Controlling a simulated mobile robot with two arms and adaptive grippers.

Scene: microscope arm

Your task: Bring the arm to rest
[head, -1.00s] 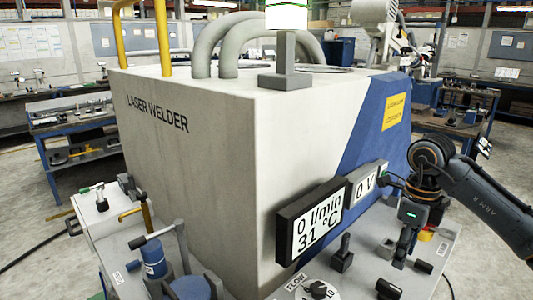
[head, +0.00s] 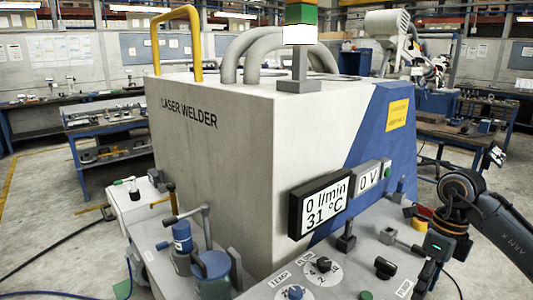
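My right arm comes in from the right edge, and its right gripper (head: 428,268) points down at the right end of the grey control panel (head: 335,268). A small green light shows on its body. Its fingertips are small and dark, so I cannot tell whether they are open or shut. I see nothing clearly held. My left gripper is not in view. A white jointed arm with a rounded head (head: 388,25) stands at the back right, behind the laser welder; I cannot tell whether it is the task's arm.
The white and blue laser welder (head: 215,160) fills the middle. Its display (head: 320,205) reads 0 l/min and 31 °C; a smaller display (head: 368,177) reads 0 V.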

